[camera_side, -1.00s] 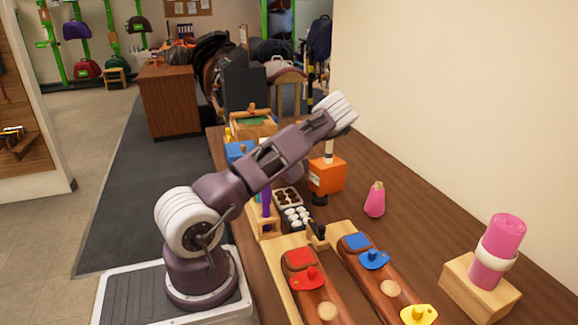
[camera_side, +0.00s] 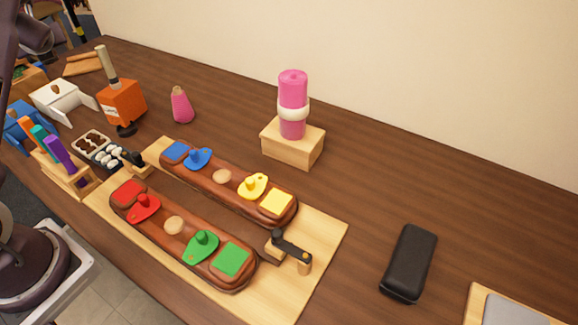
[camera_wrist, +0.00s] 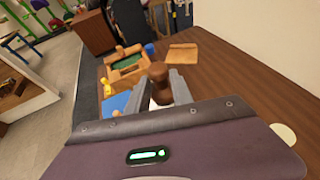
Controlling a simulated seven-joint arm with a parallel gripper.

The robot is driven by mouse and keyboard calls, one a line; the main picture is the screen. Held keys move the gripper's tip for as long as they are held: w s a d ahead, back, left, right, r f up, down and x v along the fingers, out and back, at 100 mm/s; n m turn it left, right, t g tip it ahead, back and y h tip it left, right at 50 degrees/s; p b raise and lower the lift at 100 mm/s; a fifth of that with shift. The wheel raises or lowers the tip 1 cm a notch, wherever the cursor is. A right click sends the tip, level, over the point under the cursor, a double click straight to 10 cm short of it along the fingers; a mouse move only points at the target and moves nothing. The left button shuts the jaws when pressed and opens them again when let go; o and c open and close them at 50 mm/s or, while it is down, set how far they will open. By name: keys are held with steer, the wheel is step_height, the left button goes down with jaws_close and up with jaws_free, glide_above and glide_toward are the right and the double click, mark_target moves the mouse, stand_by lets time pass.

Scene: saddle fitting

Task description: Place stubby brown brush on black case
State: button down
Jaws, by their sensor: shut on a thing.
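The black case (camera_side: 410,262) lies closed on the dark wooden table, at the right of the side view. In the wrist view, my gripper (camera_wrist: 163,92) is shut on the stubby brown brush (camera_wrist: 158,72). Its dark rounded top sticks up between the grey fingers, and its lower part is hidden by my wrist. The brush and my fingertips are outside the side view. The case does not show in the wrist view.
A wooden board (camera_side: 325,250) with two brown padded pieces lies left of the case. A pink bottle (camera_side: 292,100) stands on a wooden block (camera_side: 293,150). A board with a grey plate (camera_side: 510,308) is at the lower right. Bare table surrounds the case.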

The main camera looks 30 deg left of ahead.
step_height(320, 180, up, 8)
steer(key=w+d+f+m+t+h, duration=0.1)
steer(key=w+d+m+t+h, duration=0.55)
steer(key=w+d, duration=1.45)
steer(key=w+d+m+t+h, duration=0.1)
steer(key=w+d+m+h, duration=0.15)
steer(key=d, duration=0.75)
steer(key=w+d+m+t+h, duration=0.1)
steer(key=w+d+m+h, duration=0.2)
steer(key=d, duration=0.6)
steer(key=w+d+m+t+h, duration=0.15)
steer(key=d+m, duration=0.25)
steer(key=d, duration=0.6)
steer(key=m+g+h, duration=1)
steer(key=m+h, duration=0.3)
glide_above(402, 253)
steer(key=shift+y, duration=0.25)
step_height(402, 253, down, 20)
steer(key=shift+f, duration=0.25)
